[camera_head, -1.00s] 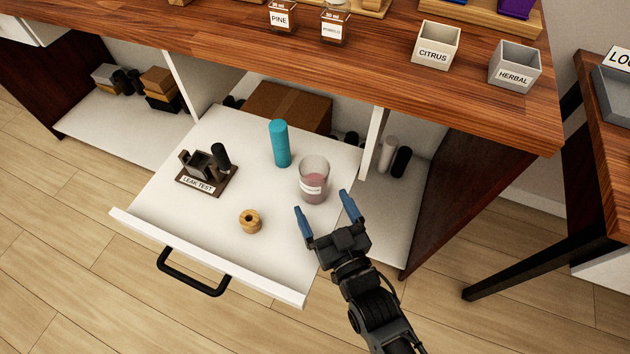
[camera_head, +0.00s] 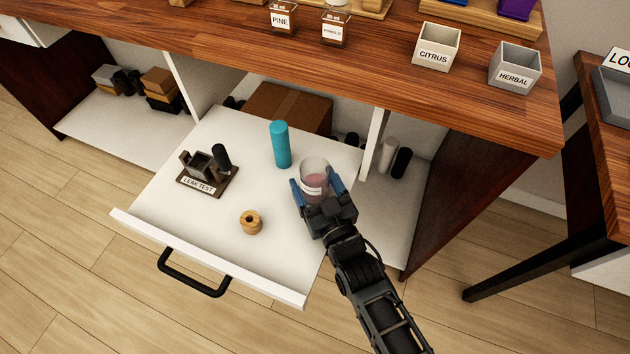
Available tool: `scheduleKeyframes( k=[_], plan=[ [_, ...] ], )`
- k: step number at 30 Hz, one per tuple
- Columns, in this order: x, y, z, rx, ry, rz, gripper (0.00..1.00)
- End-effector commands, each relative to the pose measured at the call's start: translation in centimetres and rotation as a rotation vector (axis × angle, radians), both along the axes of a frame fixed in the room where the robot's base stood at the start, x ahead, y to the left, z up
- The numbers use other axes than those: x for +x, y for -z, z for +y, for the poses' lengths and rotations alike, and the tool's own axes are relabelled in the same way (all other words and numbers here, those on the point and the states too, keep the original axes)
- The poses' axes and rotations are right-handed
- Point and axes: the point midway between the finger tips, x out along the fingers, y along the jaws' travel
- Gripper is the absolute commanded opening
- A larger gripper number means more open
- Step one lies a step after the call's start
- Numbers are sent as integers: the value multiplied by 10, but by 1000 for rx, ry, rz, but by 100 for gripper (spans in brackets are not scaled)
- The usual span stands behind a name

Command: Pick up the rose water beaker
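The beaker (camera_head: 314,171) is a clear glass with pink liquid and a white label. It stands upright on the right side of the pulled-out white drawer (camera_head: 200,234). The label's text is too small to read. My gripper (camera_head: 316,187) is at the beaker's near side, with one blue finger to the left of the glass and the other to its right. The fingers are apart and the beaker's lower front lies between them. I cannot tell whether either finger touches the glass. My gripper hides part of the beaker's base.
A teal cylinder (camera_head: 280,145) stands just left of the beaker. A leak test stand (camera_head: 208,172) and a small wooden ring (camera_head: 251,222) are farther left in the drawer. The wooden counter (camera_head: 380,68) overhangs behind, and a cabinet divider (camera_head: 374,140) rises to the right.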

Motion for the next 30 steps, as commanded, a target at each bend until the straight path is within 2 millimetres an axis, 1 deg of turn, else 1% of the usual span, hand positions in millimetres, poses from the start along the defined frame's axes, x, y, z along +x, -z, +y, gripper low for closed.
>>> scheduleKeyframes(
  k=[1,2,13,14,23,30],
  plan=[
    [0,0,0,0,0,0,72],
    [0,0,0,0,0,0,69],
    [0,0,0,0,0,0,34],
    [0,-1,0,0,0,-1,32],
    [0,-1,0,1,0,-2,32],
    [-1,-7,-1,0,0,-1,32]
  ],
)
